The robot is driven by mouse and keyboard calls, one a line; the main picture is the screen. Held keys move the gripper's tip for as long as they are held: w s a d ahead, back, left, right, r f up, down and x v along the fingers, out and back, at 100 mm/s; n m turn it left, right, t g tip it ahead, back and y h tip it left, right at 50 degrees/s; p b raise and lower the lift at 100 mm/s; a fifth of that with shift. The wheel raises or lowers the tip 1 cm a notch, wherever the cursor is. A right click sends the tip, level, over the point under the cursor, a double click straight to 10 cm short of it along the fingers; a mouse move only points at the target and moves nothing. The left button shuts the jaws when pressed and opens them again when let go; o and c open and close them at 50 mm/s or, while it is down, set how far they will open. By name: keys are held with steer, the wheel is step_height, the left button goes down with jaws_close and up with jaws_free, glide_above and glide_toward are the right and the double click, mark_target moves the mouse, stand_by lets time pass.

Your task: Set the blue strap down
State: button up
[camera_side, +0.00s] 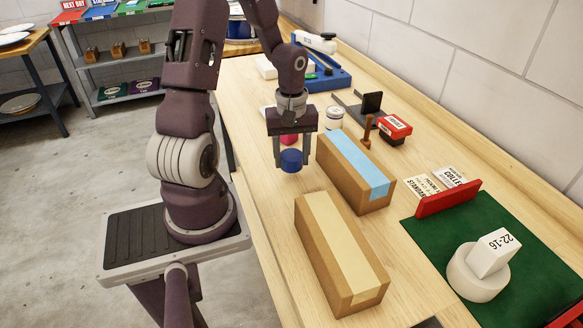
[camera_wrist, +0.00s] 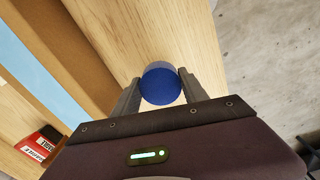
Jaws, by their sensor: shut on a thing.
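A short, round blue thing (camera_side: 291,160), which I take to be the rolled blue strap, is between the fingers of my gripper (camera_side: 292,155). It also shows in the wrist view (camera_wrist: 161,84), with a dark grey finger pressed on each side. My gripper points down over the wooden bench (camera_side: 262,190), left of the box with light-blue tape. I cannot tell whether the underside of the blue thing touches the bench or hangs just above it.
A box with light-blue tape (camera_side: 358,170) stands close on the right, a cream-taped box (camera_side: 340,255) nearer the camera. Bare wood is left of the boxes, near the bench edge.

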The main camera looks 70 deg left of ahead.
mark_target(292, 167)
steer(key=shift+f, duration=1.6)
steer(key=shift+f, duration=0.1)
steer(key=o, duration=1.4)
steer(key=shift+c, duration=0.2)
